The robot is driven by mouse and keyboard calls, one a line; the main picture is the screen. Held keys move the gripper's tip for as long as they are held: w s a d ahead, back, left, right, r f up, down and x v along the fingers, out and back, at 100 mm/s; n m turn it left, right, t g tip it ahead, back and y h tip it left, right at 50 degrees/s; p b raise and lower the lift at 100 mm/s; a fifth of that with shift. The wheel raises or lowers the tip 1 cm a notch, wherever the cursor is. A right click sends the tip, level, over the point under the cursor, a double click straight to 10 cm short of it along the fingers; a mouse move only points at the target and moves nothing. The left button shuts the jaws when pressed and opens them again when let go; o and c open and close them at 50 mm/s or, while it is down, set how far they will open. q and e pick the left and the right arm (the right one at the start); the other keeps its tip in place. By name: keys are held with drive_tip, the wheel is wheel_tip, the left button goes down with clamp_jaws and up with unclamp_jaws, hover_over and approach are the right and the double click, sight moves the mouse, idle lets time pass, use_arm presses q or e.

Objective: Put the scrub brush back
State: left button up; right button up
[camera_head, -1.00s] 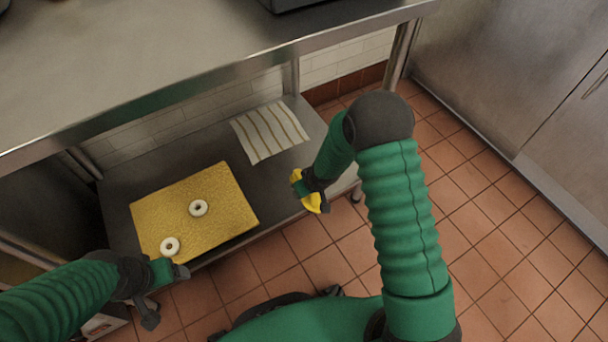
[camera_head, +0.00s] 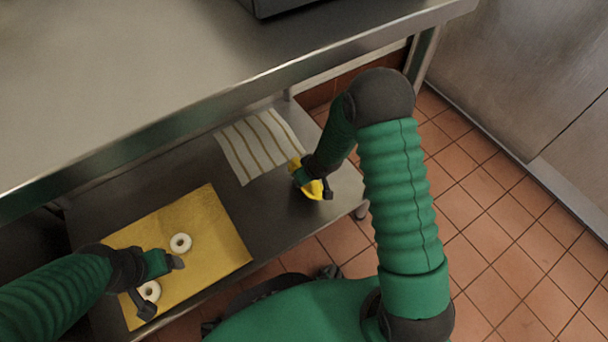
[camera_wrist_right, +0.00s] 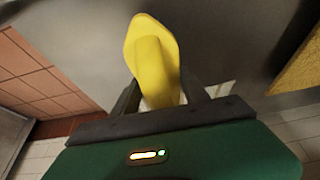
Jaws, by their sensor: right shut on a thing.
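The yellow scrub brush (camera_head: 311,186) is in my right gripper (camera_head: 318,186), over the lower steel shelf near its right end. In the right wrist view the brush (camera_wrist_right: 154,62) stands out between the two dark fingers of the gripper (camera_wrist_right: 155,95), which are shut on it. Whether the brush touches the shelf I cannot tell. The gripper is just right of and in front of the striped cloth.
The lower shelf (camera_head: 285,208) holds a striped cloth (camera_head: 246,150) and a yellow mat (camera_head: 222,226) with two white bagel-like rings (camera_head: 181,243) (camera_head: 149,290). The steel counter (camera_head: 190,60) overhangs the shelf at the back. Bare shelf lies between mat and brush.

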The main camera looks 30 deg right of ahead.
drive_tip(key=f, duration=0.1)
drive_tip(key=f+b, duration=0.1)
drive_tip(key=f, duration=0.2)
drive_tip(key=shift+s+d+b, duration=0.2)
drive_tip(key=shift+s+b, duration=0.05)
drive_tip(key=shift+b, duration=0.05)
drive_tip(key=shift+a+r, duration=0.1)
drive_tip(key=shift+r, duration=0.25)
drive_tip(key=o, duration=0.9)
drive_tip(key=shift+f, duration=0.15)
use_arm(q)
drive_tip(key=shift+x, duration=1.7)
use_arm(e)
drive_tip(key=o, duration=0.4)
use_arm(q)
drive_tip(key=shift+s+a, duration=0.15)
drive_tip(key=shift+s, duration=0.05)
